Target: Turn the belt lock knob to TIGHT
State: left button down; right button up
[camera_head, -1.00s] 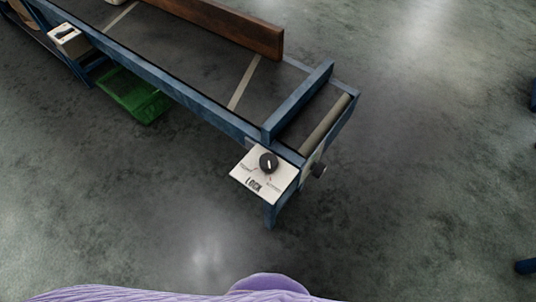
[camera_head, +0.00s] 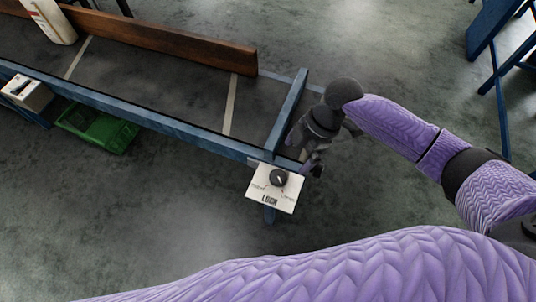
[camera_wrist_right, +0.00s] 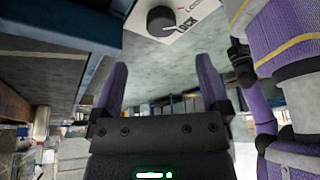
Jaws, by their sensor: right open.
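The black round lock knob (camera_head: 278,177) sits on a white plate (camera_head: 262,196) marked LOCK at the near corner of the conveyor's end. The small side labels are too fine to read surely, and I cannot tell which one the knob's mark points at. My right gripper (camera_head: 308,157) is above and right of the plate, beside the conveyor's end, apart from the knob. In the right wrist view the knob (camera_wrist_right: 161,20) and plate (camera_wrist_right: 195,14) lie at the top, beyond the spread, empty fingers (camera_wrist_right: 161,66). My left gripper is not in view.
The blue-framed conveyor (camera_head: 180,125) carries a brown board (camera_head: 170,42) and a white bottle (camera_head: 50,22). A green bin (camera_head: 97,130) sits below the conveyor. The floor in front is clear.

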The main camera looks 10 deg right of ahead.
aim_at(278, 176)
jog(key=shift+n, duration=0.3)
jog(key=b+x, duration=0.1)
jog(key=x, duration=0.1)
jog(key=b+x, duration=0.1)
jog(key=x, duration=0.2)
jog(key=b+x, duration=0.1)
jog(key=x, duration=0.2)
jog(key=shift+s+a+f, duration=0.1)
jog(key=shift+a+f, duration=0.05)
jog(key=shift+a, duration=0.2)
jog(key=shift+a+f, duration=0.15)
jog(key=shift+f, duration=0.15)
